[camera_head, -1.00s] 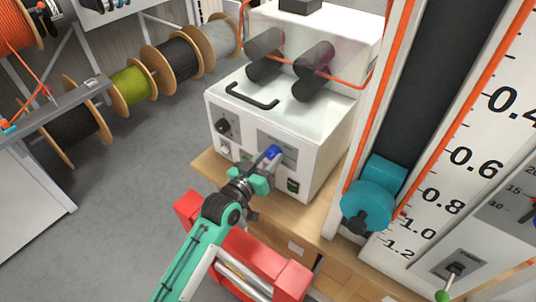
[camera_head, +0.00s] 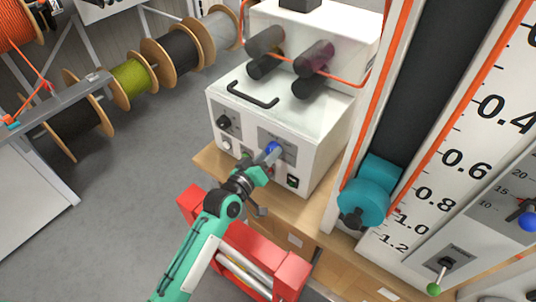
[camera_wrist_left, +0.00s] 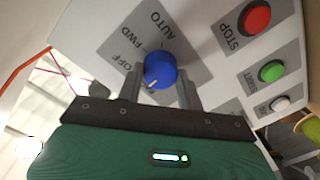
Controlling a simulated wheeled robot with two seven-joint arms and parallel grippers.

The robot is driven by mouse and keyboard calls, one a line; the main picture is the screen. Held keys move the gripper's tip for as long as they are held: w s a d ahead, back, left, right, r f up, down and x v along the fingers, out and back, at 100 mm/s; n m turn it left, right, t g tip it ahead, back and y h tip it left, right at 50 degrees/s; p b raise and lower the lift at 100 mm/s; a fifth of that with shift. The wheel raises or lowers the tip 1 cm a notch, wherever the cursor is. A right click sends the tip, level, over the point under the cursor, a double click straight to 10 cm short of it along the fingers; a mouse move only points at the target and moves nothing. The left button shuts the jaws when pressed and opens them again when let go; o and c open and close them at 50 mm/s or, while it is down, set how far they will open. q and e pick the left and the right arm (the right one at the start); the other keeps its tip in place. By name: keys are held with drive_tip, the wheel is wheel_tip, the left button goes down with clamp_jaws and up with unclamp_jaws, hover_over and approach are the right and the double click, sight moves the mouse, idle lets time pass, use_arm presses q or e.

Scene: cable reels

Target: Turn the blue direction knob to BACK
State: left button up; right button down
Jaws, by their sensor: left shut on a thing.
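The blue direction knob (camera_head: 272,148) is on the front panel of a white control box (camera_head: 230,160). My left gripper (camera_head: 268,157) is at the knob. In the left wrist view, the blue knob (camera_wrist_left: 160,70) sits between the two fingers of my left gripper (camera_wrist_left: 160,88), which is shut on it. The knob's white mark points toward the lower left of that view. The labels OFF, FWD and AUTO (camera_wrist_left: 164,25) show around it. No BACK label can be read; part of the panel is hidden by the gripper. My right gripper is not in view.
Red STOP (camera_wrist_left: 257,17), green (camera_wrist_left: 271,71) and white (camera_wrist_left: 279,103) buttons sit beside the knob's plate. A black knob (camera_head: 223,121) is left of it on the box. Cable reels (camera_head: 130,78) stand at the left.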

use_arm(q)
drive_tip(key=o, duration=1)
drive_tip(key=shift+s, duration=0.1)
drive_tip(key=b+v, duration=0.3)
drive_tip(key=v, duration=1)
drive_tip(key=shift+s+a, duration=0.2)
drive_tip(key=shift+a, duration=0.1)
drive_tip(key=shift+f, duration=0.15)
